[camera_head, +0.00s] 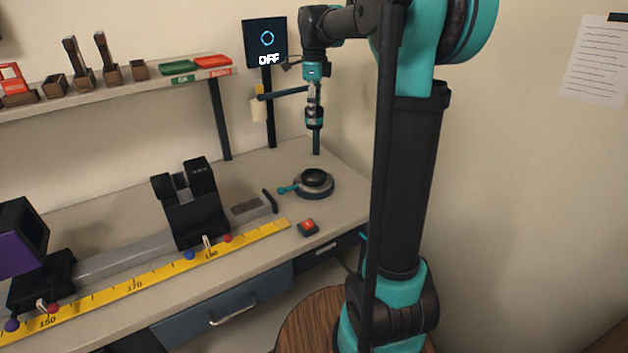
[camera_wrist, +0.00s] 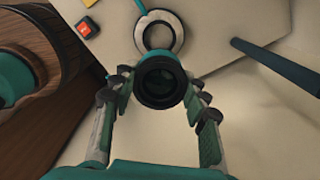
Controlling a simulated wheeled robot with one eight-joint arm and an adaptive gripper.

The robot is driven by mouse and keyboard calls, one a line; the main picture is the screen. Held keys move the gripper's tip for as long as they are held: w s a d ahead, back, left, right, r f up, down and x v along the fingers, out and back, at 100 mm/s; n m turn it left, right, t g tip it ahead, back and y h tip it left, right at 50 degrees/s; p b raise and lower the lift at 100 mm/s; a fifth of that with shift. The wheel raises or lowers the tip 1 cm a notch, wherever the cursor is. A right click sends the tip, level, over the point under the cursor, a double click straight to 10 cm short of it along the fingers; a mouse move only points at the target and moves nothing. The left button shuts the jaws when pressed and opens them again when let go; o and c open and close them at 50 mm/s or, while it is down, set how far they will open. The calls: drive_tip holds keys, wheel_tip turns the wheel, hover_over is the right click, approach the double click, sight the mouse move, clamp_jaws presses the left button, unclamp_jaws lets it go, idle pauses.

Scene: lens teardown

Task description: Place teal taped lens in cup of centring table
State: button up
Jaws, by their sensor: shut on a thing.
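The lens is a dark cylinder with a teal band, held upright in the head view (camera_head: 314,119). In the wrist view its dark round end (camera_wrist: 160,88) faces me between the fingers. My gripper (camera_head: 313,103) is shut on the lens; its two fingers also show in the wrist view (camera_wrist: 161,82). The centring table (camera_head: 314,190) is a low round grey stand with a dark raised cup (camera_head: 314,177) and a teal handle. The lens hangs well above it, apart. In the wrist view the centring table (camera_wrist: 178,35) lies just beyond the lens, partly hidden by it.
A screen reading OFF (camera_head: 265,43) stands at the back. A red-topped button box (camera_head: 308,227) sits near the front edge. A rail with black holders (camera_head: 190,205) and a yellow ruler (camera_head: 135,287) lie left.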

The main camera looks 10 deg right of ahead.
drive_tip(key=shift+s, duration=0.1)
wheel_tip(320, 180, down, 20)
drive_tip(key=shift+r, duration=0.15)
idle(0.4)
drive_tip(key=o, duration=1.2)
drive_tip(key=shift+o, duration=0.2)
wheel_tip(320, 180, up, 12)
drive_tip(key=f, duration=0.1)
drive_tip(key=s+d+f+n+t, duration=0.2)
drive_tip(key=s+f+n, duration=0.5)
drive_tip(key=s+n, duration=0.4)
drive_tip(key=s+d+f+n+t, duration=0.2)
drive_tip(key=s+f+n, duration=0.6)
drive_tip(key=s, duration=0.8)
drive_tip(key=n, duration=0.3)
